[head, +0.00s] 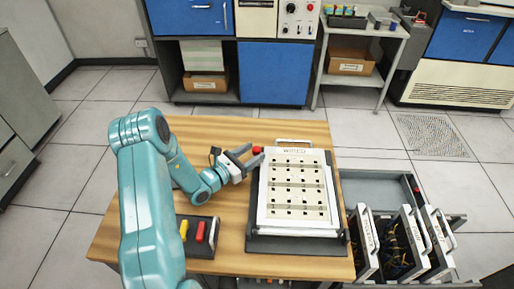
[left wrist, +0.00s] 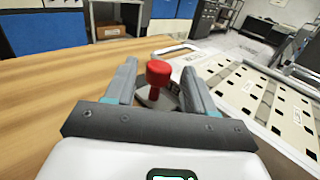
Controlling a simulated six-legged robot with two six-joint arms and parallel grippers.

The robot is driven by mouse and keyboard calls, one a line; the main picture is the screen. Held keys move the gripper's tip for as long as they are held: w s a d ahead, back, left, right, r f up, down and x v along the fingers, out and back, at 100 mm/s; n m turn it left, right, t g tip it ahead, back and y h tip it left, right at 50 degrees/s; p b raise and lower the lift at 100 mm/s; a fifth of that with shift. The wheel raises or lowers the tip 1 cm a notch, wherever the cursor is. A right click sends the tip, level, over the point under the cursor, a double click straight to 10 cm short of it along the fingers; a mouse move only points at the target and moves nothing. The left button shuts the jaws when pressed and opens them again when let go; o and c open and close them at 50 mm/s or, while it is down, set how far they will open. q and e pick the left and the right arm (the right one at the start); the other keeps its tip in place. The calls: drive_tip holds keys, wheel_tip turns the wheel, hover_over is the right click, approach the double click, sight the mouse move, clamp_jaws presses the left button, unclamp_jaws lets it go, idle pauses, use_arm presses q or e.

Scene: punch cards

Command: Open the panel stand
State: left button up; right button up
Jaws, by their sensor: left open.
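The panel stand lies on the wooden table with a cream perforated panel (head: 297,218) flat over a dark base (head: 290,244). A metal handle (head: 294,142) is at its far edge. A red knob (head: 257,150) sits at the stand's far left corner; it also shows in the left wrist view (left wrist: 158,72). My left gripper (head: 249,156) is open at the knob. In the left wrist view the knob appears between the two spread fingers; I cannot tell whether they touch it. My right gripper is not in view.
A dark tray (head: 207,250) with yellow and red pieces lies at the front left of the wooden table (head: 130,205). An open drawer (head: 375,185) and several upright white-framed panels (head: 400,240) stand right of the table. Blue cabinets (head: 272,75) and a grey cart (head: 360,30) stand behind.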

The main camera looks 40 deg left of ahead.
use_arm(q)
drive_tip(key=shift+w+r, duration=0.15)
drive_tip(key=shift+w, duration=0.75)
drive_tip(key=shift+w+d, duration=0.1)
drive_tip(key=shift+w, duration=0.25)
drive_tip(key=shift+s, duration=0.1)
clamp_jaws()
